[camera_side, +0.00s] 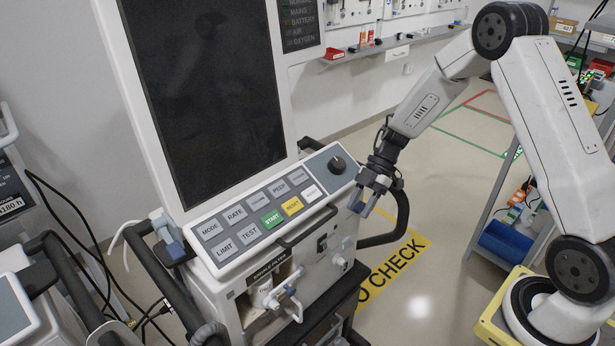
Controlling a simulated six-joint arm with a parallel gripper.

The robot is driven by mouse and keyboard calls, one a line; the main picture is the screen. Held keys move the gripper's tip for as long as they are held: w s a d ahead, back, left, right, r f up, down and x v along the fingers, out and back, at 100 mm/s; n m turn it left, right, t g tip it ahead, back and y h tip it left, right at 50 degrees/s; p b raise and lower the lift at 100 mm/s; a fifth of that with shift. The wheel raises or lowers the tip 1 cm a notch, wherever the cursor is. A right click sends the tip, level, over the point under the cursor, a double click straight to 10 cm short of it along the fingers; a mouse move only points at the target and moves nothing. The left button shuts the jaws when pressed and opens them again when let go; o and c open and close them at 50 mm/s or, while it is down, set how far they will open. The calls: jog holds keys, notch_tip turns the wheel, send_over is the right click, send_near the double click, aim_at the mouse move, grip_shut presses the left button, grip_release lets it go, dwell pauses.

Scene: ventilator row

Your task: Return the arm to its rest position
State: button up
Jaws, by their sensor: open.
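My gripper (361,207) is open at the end of my raised arm. It points down in front of the right end of the ventilator's control panel, below the dark knob (337,164). I see nothing between its fingers. I cannot tell whether it touches the ventilator. The ventilator's button panel (235,238) carries grey keys, a green START key (271,219), a yellow RESET key (292,206) and a white key (312,193). Its large screen (205,90) is dark.
A black handle loop (399,222) rises at the ventilator's right, close to my gripper. Another machine (15,305) stands at the left. A shelf rack (500,228) stands at the right. The floor between (450,190) is open.

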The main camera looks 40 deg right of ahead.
jog(key=d+f+m+t+h, duration=0.2)
jog(key=d+m+t+h, duration=0.4)
jog(key=d, duration=0.2)
jog(key=s+d+r+m+g+h, duration=0.25)
jog(key=s+d+m+h, duration=0.3)
jog(key=s, duration=0.35)
jog(key=s+a+r+m+y, duration=0.1)
jog(key=a+r+m, duration=0.2)
jog(key=a, duration=0.5)
jog(key=s+a+r+m+y, duration=0.2)
jog(key=a+r+m, duration=0.1)
jog(key=a, duration=0.6)
jog(key=shift+d, duration=0.1)
dwell(0.7)
